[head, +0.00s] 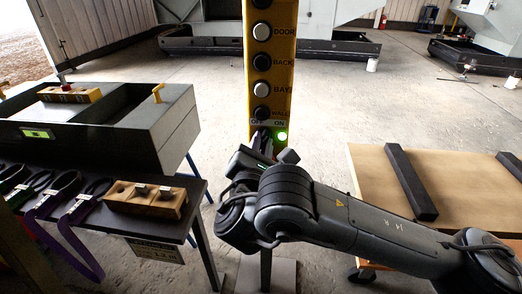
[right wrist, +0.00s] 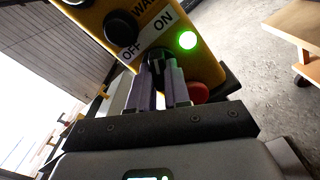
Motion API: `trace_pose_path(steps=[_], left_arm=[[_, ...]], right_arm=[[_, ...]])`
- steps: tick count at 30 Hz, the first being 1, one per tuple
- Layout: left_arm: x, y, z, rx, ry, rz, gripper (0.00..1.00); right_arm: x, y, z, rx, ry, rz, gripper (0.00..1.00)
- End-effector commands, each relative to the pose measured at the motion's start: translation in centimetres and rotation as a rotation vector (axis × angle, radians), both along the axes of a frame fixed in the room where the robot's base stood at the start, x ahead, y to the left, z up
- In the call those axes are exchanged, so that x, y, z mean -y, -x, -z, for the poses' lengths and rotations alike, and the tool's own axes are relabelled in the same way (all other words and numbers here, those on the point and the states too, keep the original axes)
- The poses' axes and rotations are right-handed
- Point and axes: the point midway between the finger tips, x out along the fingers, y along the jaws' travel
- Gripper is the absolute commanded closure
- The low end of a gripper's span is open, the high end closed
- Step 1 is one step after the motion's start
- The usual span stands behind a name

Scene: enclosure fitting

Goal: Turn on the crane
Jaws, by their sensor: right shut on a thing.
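The crane's yellow control box (head: 288,80) stands upright at the centre of the head view, with a column of round buttons marked DOOR, BACK, BAY and WALL. Below them is a white OFF/ON label (right wrist: 146,37) with a dark selector switch (right wrist: 156,58) under it. A green lamp (head: 281,136) beside ON is lit; it also glows in the right wrist view (right wrist: 187,40). My right gripper (right wrist: 166,75) is at the switch, its fingers shut on the knob from both sides. The fingers partly hide the knob. My left gripper is in neither view.
A red button (right wrist: 199,92) sits low on the box, close to my right fingers. A dark table (head: 90,215) with straps, a wooden block (head: 146,199) and a grey open bin (head: 120,130) stands left. A wooden-topped cart (head: 460,205) with black bars stands right.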

Motion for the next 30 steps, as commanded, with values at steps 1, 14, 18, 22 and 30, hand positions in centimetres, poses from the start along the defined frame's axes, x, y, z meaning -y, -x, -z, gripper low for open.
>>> trace_pose_path(steps=[1,14,18,22,30], left_arm=[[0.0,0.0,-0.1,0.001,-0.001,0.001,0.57],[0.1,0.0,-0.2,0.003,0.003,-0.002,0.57],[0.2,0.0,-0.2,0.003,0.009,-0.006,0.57],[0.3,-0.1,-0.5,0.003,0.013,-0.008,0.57],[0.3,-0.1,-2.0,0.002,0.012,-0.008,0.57]], right_arm=[[0.0,0.0,0.1,-0.002,-0.002,0.0,1.0],[0.0,0.0,0.0,-0.002,0.0,0.0,0.57],[0.0,0.0,0.0,-0.002,0.0,0.0,0.57],[-0.1,0.3,0.0,-0.003,0.0,-0.002,0.57],[-0.4,2.7,-0.2,-0.006,-0.004,-0.003,0.57]])
